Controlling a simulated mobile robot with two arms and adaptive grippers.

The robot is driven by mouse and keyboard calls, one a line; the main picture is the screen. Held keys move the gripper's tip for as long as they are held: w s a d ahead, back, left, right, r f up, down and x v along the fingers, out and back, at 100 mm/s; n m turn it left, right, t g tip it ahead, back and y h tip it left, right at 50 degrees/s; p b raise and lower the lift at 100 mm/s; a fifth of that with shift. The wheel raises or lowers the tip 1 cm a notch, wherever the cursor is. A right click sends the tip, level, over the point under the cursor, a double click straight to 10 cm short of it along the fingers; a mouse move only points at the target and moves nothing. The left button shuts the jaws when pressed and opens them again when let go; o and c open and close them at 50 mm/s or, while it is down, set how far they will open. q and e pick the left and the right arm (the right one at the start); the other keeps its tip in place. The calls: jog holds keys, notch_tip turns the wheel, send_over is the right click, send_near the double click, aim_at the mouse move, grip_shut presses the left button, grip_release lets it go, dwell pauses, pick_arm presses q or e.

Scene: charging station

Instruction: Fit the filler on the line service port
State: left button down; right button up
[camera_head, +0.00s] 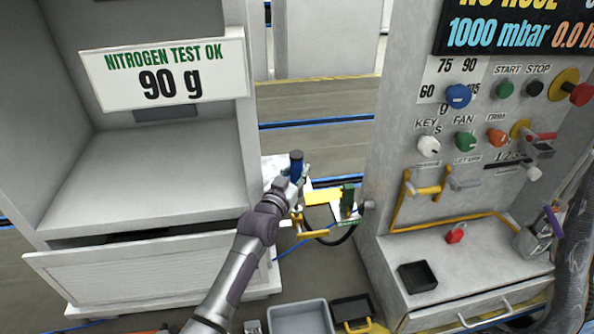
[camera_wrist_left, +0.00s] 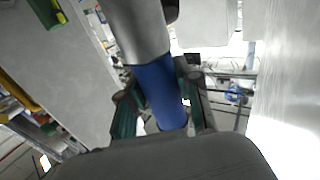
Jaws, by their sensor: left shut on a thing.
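The filler (camera_head: 296,167) is a blue cylinder with a dark upper end, upright in my left gripper (camera_head: 297,180). In the left wrist view, its blue body (camera_wrist_left: 160,95) is between the teal fingers of the left gripper (camera_wrist_left: 160,108), and a grey metal section extends from it toward the top. The left gripper is shut on it. To its right in the head view are a yellow piece (camera_head: 322,197) and an upright green part (camera_head: 347,200) beside the right cabinet. I cannot tell which of these, if any, is the line service port. My right gripper is not in view.
A grey cabinet (camera_head: 140,260) with a nitrogen test sign (camera_head: 165,70) stands left. A grey bin (camera_head: 300,318) lies at the bottom. A black hose hangs below the yellow piece.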

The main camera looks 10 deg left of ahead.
aim_at(297, 157)
pick_arm(q)
jog(key=shift+f+b, duration=1.15)
jog(key=shift+f, duration=0.45)
jog(key=c, duration=0.7)
grip_release()
jog(key=shift+f, duration=0.1)
notch_tip(297, 157, up, 10)
jog(key=shift+r, duration=0.1)
jog(key=shift+s, duration=0.1)
